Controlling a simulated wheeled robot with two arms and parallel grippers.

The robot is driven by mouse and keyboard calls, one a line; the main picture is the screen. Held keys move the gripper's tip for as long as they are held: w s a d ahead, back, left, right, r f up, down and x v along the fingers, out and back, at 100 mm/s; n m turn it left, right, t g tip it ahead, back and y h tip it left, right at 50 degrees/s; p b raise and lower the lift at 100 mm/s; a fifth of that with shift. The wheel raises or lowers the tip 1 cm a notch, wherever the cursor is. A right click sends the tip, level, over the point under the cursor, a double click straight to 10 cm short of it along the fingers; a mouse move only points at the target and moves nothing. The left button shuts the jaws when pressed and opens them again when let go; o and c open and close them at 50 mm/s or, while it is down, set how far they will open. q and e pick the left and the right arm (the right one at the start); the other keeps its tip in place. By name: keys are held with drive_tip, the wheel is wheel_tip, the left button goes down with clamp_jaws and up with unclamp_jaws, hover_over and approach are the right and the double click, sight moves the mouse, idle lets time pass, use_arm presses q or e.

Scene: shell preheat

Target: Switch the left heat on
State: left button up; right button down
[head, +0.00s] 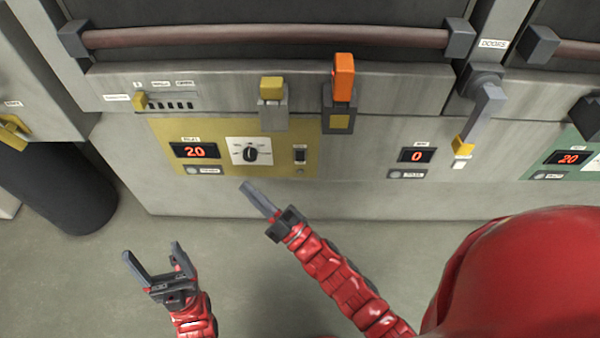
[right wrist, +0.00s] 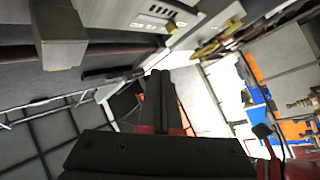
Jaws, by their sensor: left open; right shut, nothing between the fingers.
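The yellow panel (head: 223,142) on the grey front carries a red display (head: 195,151) reading 20. To its right are a black round knob (head: 250,153) on a white plate and a small dark rocker switch (head: 300,156) under a label. The rocker's position is too small to tell. My right gripper (head: 246,187) is shut and empty, its tip just below the panel in the head view, apart from the switch. Its closed fingers also show in the right wrist view (right wrist: 160,85). My left gripper (head: 152,250) is open and empty, lower left over the floor.
An orange lever (head: 343,78) and a yellow-topped lever (head: 272,90) stand above the panel. A second display (head: 417,156) reads 0. A green panel (head: 585,148) is at far right. A long handle bar (head: 260,36) crosses the top. A dark cylinder (head: 65,190) stands left.

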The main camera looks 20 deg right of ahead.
drive_tip(key=w+f+n+g+h+b, duration=0.1)
drive_tip(key=w+f+g+h+b, duration=0.1)
drive_tip(key=f+h, duration=0.35)
drive_tip(key=w+f+n+g+h+b, duration=0.1)
drive_tip(key=w+f+h+b, duration=0.15)
drive_tip(key=f, duration=0.65)
drive_tip(key=s+d+m+h+b, duration=0.1)
drive_tip(key=d+h+b, duration=0.1)
drive_tip(key=d+h, duration=0.3)
drive_tip(key=s+d+r+m+h+b, duration=0.1)
drive_tip(key=s+d+h+b, duration=0.1)
drive_tip(key=d+h, duration=0.3)
drive_tip(key=shift+s+d+r+h+b, duration=0.25)
drive_tip(key=shift+s+d+h+b, duration=0.05)
drive_tip(key=shift+d+b, duration=0.4)
approach(300, 160)
drive_tip(key=x, duration=0.6)
drive_tip(key=shift+w+d+f+p, duration=0.1)
drive_tip(key=shift+w+d+p, duration=0.1)
drive_tip(key=shift+w+p, duration=0.2)
